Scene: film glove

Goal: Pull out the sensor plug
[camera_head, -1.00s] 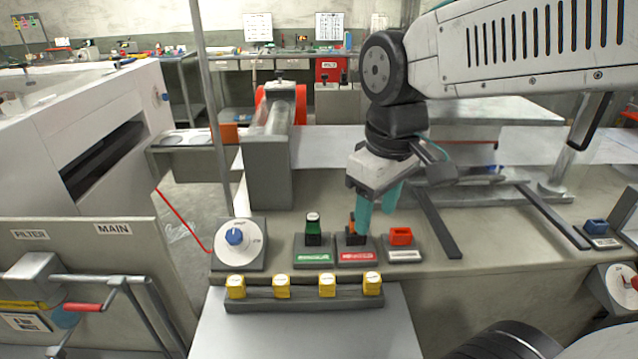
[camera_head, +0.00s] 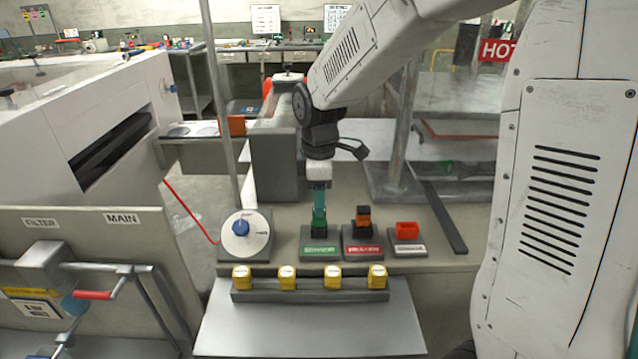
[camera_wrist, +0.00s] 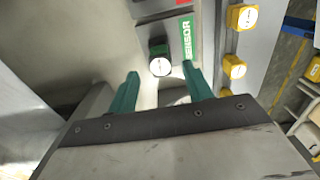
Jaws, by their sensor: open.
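The sensor plug (camera_head: 319,231) stands upright in its dark base with a green label (camera_head: 320,251) on the bench. In the wrist view my gripper (camera_wrist: 160,72) is open, with the plug in line with the gap between the fingertips. I cannot tell whether either finger touches it.
A dial with a blue knob (camera_head: 240,228) is at the left. Several yellow blocks (camera_head: 333,277) line the front rail.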

